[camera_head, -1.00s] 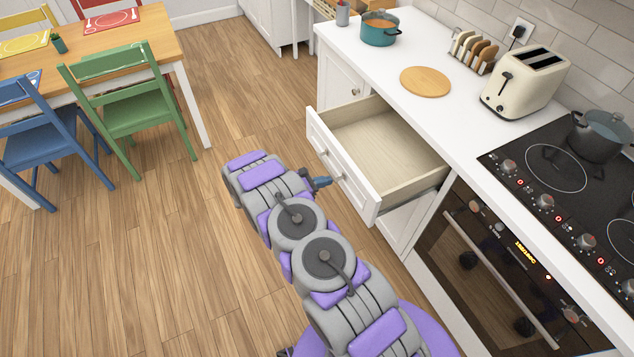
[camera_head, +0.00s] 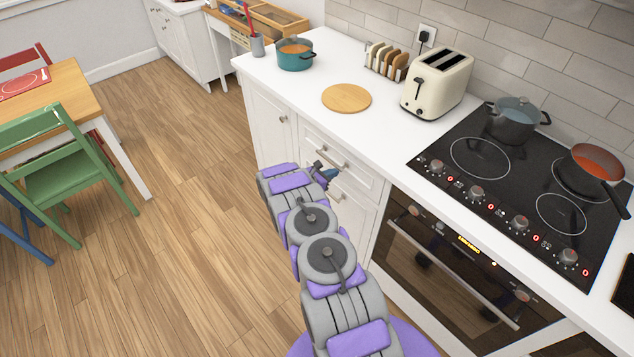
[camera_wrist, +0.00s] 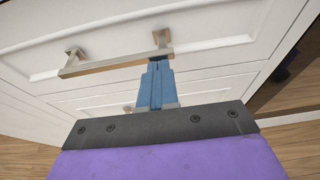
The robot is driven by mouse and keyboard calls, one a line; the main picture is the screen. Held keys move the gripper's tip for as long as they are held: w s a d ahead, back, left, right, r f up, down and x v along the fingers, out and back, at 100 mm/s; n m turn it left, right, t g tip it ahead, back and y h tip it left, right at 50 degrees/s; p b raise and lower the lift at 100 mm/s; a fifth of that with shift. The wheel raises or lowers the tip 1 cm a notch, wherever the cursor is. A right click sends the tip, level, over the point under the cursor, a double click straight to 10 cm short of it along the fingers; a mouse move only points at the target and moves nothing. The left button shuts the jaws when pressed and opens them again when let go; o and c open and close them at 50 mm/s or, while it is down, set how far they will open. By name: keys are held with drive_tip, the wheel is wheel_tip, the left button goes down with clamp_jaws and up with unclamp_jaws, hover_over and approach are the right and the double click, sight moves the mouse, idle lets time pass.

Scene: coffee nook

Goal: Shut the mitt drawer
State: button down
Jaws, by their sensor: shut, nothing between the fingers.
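The mitt drawer (camera_head: 345,153) is the top white drawer under the counter, left of the oven. Its front looks flush with the cabinet, and its inside is hidden. In the wrist view the drawer front (camera_wrist: 215,28) fills the upper part, with its brass bar handle (camera_wrist: 115,62) across it. My gripper (camera_head: 327,172) is shut and empty, right at the drawer front. In the wrist view its blue fingers (camera_wrist: 158,68) point at the right end of the handle; I cannot tell whether they touch it.
A second drawer lies below. The oven (camera_head: 455,265) is on the right. On the counter (camera_head: 330,62) are a toaster (camera_head: 436,85), a round wooden board (camera_head: 347,98), a toast rack and a teal pot (camera_head: 295,56).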

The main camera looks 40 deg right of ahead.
drive_tip(key=w+f+p+v, duration=0.1)
drive_tip(key=p+v, duration=0.1)
drive_tip(key=v, duration=1.2)
drive_tip(key=s+a+r+m+g+y, duration=0.2)
drive_tip(key=s+r+m, duration=0.45)
drive_tip(key=r, duration=0.65)
drive_tip(key=s+a+r+m+g+y, duration=0.2)
drive_tip(key=s+r+m+g, duration=0.15)
drive_tip(key=s+r, duration=0.75)
drive_tip(key=s+a+r+m+t+y, duration=0.1)
drive_tip(key=s+a+r+m+y, duration=0.3)
drive_tip(key=s+a, duration=0.9)
drive_tip(key=s+a+r+m+t+y, duration=0.2)
drive_tip(key=s+a+r+m+y, duration=0.2)
drive_tip(key=s+a, duration=0.9)
wheel_tip(320, 180, up, 3)
drive_tip(key=shift+r+y, duration=0.15)
drive_tip(key=shift+y, duration=1.05)
